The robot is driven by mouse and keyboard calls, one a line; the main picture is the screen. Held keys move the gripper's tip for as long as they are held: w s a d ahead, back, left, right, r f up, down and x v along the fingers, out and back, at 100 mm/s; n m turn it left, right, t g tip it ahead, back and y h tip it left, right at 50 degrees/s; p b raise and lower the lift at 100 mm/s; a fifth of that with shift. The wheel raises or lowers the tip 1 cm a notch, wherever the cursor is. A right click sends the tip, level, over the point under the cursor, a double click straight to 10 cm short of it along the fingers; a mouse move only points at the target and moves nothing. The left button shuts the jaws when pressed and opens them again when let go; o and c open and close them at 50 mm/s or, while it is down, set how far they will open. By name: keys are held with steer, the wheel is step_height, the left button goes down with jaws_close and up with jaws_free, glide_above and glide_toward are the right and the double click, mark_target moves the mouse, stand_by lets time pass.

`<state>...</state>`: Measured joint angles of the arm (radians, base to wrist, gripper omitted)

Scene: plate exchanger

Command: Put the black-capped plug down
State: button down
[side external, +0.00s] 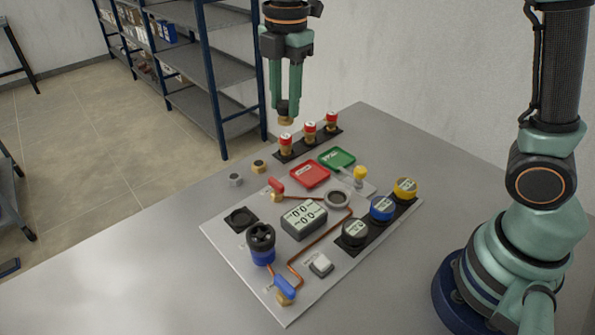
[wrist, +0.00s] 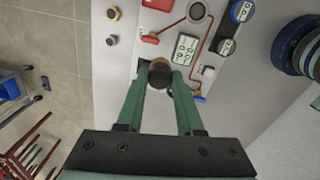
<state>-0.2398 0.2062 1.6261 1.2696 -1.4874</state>
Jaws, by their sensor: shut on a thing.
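My gripper (side external: 287,99) is shut on the black-capped plug (side external: 285,119), whose brass lower end points down. It hangs in the air, in the picture just above the leftmost red-capped plug (side external: 286,145); the gap in depth is hard to judge. In the wrist view the plug (wrist: 160,77) sits between my two green fingertips (wrist: 164,73), dark on top with a brown edge. It covers part of the panel there.
A black strip (side external: 297,148) carries three red-capped plugs. Two loose hex pieces, grey (side external: 236,180) and brass (side external: 258,166), lie on the table left of the panel (side external: 272,288). A red tray (side external: 310,174) and a green tray (side external: 337,159) lie nearby. The table's left front is clear.

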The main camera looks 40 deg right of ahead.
steer(key=s+d+f, duration=0.1)
steer(key=s+d, duration=0.6)
steer(key=d, duration=0.2)
step_height(320, 180, down, 15)
steer(key=shift+w+f, duration=0.15)
steer(key=shift+f, duration=2.1)
steer(key=shift+f, duration=0.25)
steer(key=c, duration=0.5)
jaws_free()
steer(key=shift+f, duration=0.1)
steer(key=shift+c, duration=0.2)
